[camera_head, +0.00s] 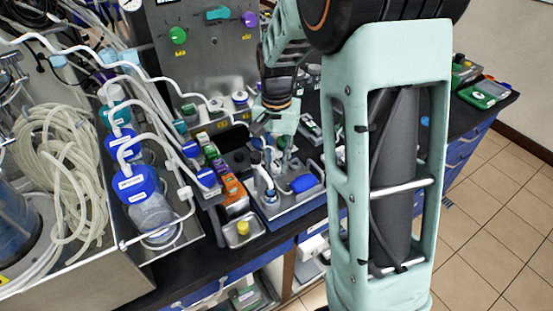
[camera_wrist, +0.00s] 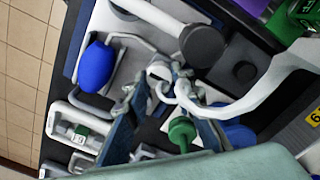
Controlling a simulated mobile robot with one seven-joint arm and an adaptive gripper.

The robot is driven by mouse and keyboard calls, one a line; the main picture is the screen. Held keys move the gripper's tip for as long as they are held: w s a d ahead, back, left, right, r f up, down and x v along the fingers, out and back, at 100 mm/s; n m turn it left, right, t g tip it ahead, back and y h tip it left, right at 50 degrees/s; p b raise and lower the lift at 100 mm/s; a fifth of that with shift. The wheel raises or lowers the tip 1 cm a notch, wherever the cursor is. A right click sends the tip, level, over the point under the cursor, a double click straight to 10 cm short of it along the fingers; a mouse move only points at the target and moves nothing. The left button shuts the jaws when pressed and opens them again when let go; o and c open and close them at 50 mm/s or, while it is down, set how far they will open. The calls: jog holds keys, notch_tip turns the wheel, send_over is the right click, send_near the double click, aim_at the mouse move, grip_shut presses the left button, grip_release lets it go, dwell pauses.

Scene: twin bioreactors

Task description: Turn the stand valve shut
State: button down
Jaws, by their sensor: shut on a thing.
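In the head view my gripper (camera_head: 280,137) points down over a grey stand (camera_head: 272,211) on the dark bench, at its back part. The wrist view shows my gripper (camera_wrist: 161,92) with its two dark blue-grey fingers closed in around a small pale fitting (camera_wrist: 160,72) on the stand, which I take to be the stand valve. A blue bulb (camera_head: 303,183) sits on the stand, also seen in the wrist view (camera_wrist: 97,67).
Blue-capped bottles (camera_head: 138,183) with white tubing stand in a metal tray at left. A steel panel (camera_head: 205,60) with knobs rises behind. A small tray with a yellow-capped vial (camera_head: 243,228) is beside the stand. Green devices (camera_head: 484,93) lie at the far right.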

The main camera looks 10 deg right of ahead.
aim_at(277, 163)
jog(key=c, duration=1.7)
grip_release()
jog(key=shift+o, duration=0.2)
notch_tip(277, 163, up, 12)
